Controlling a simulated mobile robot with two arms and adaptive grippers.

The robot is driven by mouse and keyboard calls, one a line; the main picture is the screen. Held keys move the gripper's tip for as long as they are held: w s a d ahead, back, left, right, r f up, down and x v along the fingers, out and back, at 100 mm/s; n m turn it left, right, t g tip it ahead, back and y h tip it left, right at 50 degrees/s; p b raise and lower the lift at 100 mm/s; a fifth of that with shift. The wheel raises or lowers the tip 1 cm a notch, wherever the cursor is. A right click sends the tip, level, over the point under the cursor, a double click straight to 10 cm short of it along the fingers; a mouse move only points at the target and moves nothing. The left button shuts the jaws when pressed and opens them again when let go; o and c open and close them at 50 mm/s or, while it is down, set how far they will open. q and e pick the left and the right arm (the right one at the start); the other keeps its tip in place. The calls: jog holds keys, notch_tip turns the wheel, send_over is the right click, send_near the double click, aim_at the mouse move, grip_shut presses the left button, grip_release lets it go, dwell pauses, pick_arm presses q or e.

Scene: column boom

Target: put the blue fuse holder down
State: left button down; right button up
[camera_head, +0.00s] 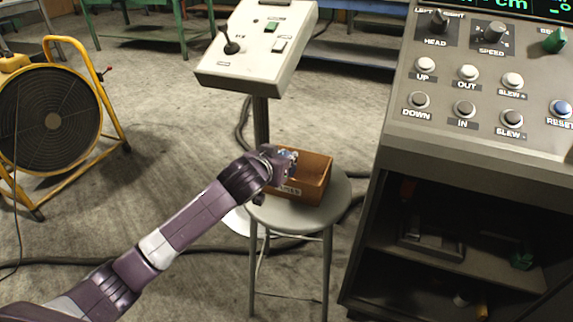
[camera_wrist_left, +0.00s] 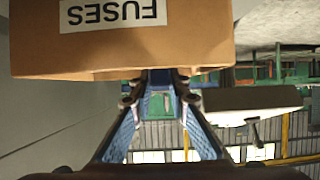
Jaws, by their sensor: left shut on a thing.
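My left gripper (camera_head: 284,166) is at the left end of the brown box labelled FUSES (camera_head: 318,174), close to its rim. It is shut on the blue fuse holder (camera_head: 291,157), of which only a small blue and white part shows past the jaws. I cannot tell whether the holder touches the box. In the left wrist view the two fingers (camera_wrist_left: 160,100) reach toward the box (camera_wrist_left: 190,45), which appears upside down; the held part is hard to make out there. The box stands on a round grey stool (camera_head: 262,213). My right gripper is not in view.
A pale control box with a joystick (camera_head: 256,52) stands on a post behind the stool. A dark console with buttons (camera_head: 480,110) and open shelves is at the right. A yellow-framed fan (camera_head: 48,118) stands at the left. Some of the stool top is bare.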

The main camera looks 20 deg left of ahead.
pick_arm(q)
notch_tip(320, 180, down, 2)
jog(key=shift+f, duration=0.15)
jog(key=c, duration=1.8)
grip_release()
jog(key=shift+c, duration=0.2)
